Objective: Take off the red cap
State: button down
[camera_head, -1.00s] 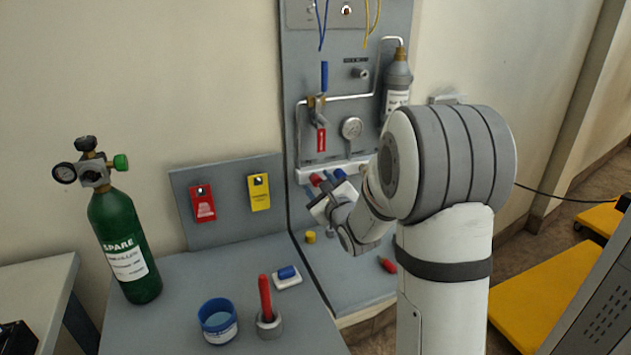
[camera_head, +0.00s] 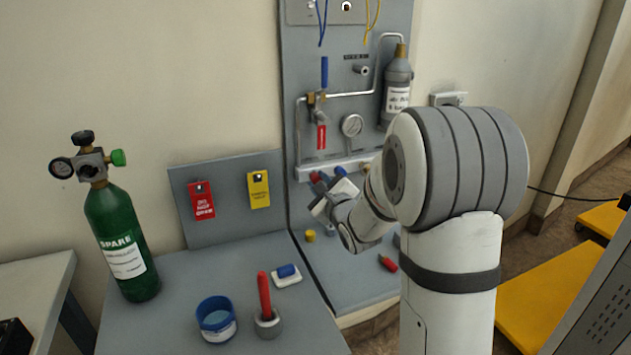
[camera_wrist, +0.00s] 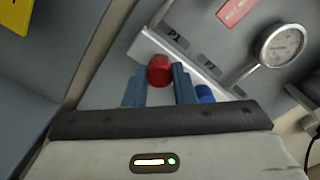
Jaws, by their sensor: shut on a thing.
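The red cap (camera_wrist: 159,70) sits between the two blue fingers of my gripper (camera_wrist: 160,78) in the wrist view, just below the manifold rail with the P1 and P2 labels. My gripper is shut on it.
A blue cap (camera_wrist: 205,93) is close to the right finger. A pressure gauge (camera_head: 352,125) and pipes are on the panel above. A yellow piece (camera_head: 310,236) and a red piece (camera_head: 388,263) lie on the bench. A green SPARE cylinder (camera_head: 122,240) stands far left.

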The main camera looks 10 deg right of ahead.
aim_at(318, 181)
jog(key=shift+s+d, duration=0.2)
jog(key=shift+s, duration=0.8)
jog(key=shift+s+d, duration=0.2)
jog(key=shift+s, duration=0.8)
jog(key=shift+p, duration=0.35)
jog(key=s+f+n+g+y+p, duration=0.1)
jog(key=s+f+g+p, duration=0.2)
jog(key=p, duration=0.5)
jog(key=s+d+f+n+g+y+p, duration=0.1)
jog(key=s+f+g+p, duration=0.2)
jog(key=p, duration=0.6)
jog(key=s+d+f+n+g+p, duration=0.1)
jog(key=s+f+g+p, duration=0.2)
jog(key=p, duration=0.6)
jog(key=shift+s+f+g+y, duration=0.2)
jog(key=shift+s, duration=0.4)
jog(key=shift+s+f+g+y, duration=0.15)
jog(key=shift+s+g+y, duration=0.05)
jog(key=shift+s, duration=0.35)
jog(key=shift+s+f+n, duration=0.2)
jog(key=shift+f+n, duration=0.1)
notch_tip(318, 181, down, 5)
jog(key=b, duration=0.5)
jog(key=shift+f+b, duration=0.1)
jog(key=shift+b, duration=0.2)
